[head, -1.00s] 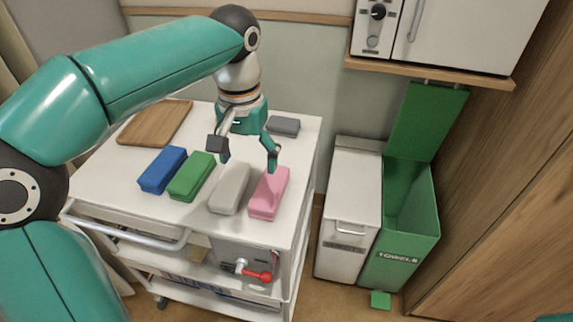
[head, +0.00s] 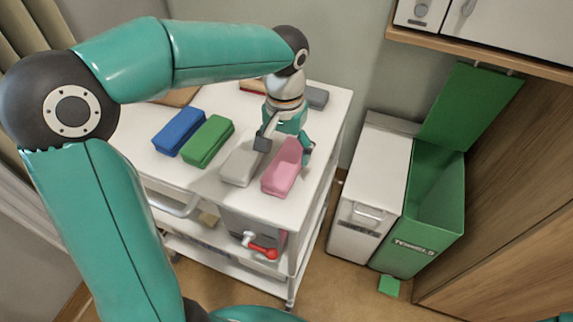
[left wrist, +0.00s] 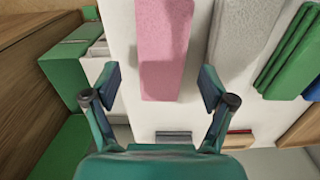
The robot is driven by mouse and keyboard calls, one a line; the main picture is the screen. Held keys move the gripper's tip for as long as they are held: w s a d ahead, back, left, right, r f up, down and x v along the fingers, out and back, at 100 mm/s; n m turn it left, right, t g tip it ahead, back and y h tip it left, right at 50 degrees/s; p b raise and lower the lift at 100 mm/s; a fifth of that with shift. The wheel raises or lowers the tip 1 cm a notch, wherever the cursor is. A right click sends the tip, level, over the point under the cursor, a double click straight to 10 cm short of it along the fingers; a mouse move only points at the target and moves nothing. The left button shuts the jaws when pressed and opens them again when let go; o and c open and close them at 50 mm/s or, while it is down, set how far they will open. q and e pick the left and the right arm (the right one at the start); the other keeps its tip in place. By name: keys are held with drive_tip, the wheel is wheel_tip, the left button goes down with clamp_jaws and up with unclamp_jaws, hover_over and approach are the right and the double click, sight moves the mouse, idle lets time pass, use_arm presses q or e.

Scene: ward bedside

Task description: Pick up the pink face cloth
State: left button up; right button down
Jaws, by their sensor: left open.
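The pink face cloth (head: 283,168) is a folded block on the white trolley top, at the right end of a row of cloths. In the left wrist view the pink cloth (left wrist: 163,50) lies between and beyond the open fingers. My left gripper (head: 284,148) is open and empty over the far end of the pink cloth, one finger on each side of it in the head view. The left fingertips also show in the left wrist view (left wrist: 158,85). I cannot tell if they touch the cloth. My right gripper is not in view.
A grey-white cloth (head: 240,163) lies close on the left of the pink one, then a green cloth (head: 208,141) and a blue cloth (head: 179,132). A dark grey item (head: 316,97) lies behind. A green towel bin (head: 434,200) and a white bin (head: 372,185) stand right of the trolley.

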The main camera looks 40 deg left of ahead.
sight(283, 166)
use_arm(q)
drive_tip(key=f, duration=0.3)
drive_tip(key=s+f, duration=0.1)
drive_tip(key=f, duration=0.1)
drive_tip(key=shift+f, duration=0.1)
drive_tip(key=shift+w+f, duration=0.15)
drive_tip(key=shift+f, duration=0.3)
drive_tip(key=c, duration=0.9)
drive_tip(key=shift+r, duration=0.15)
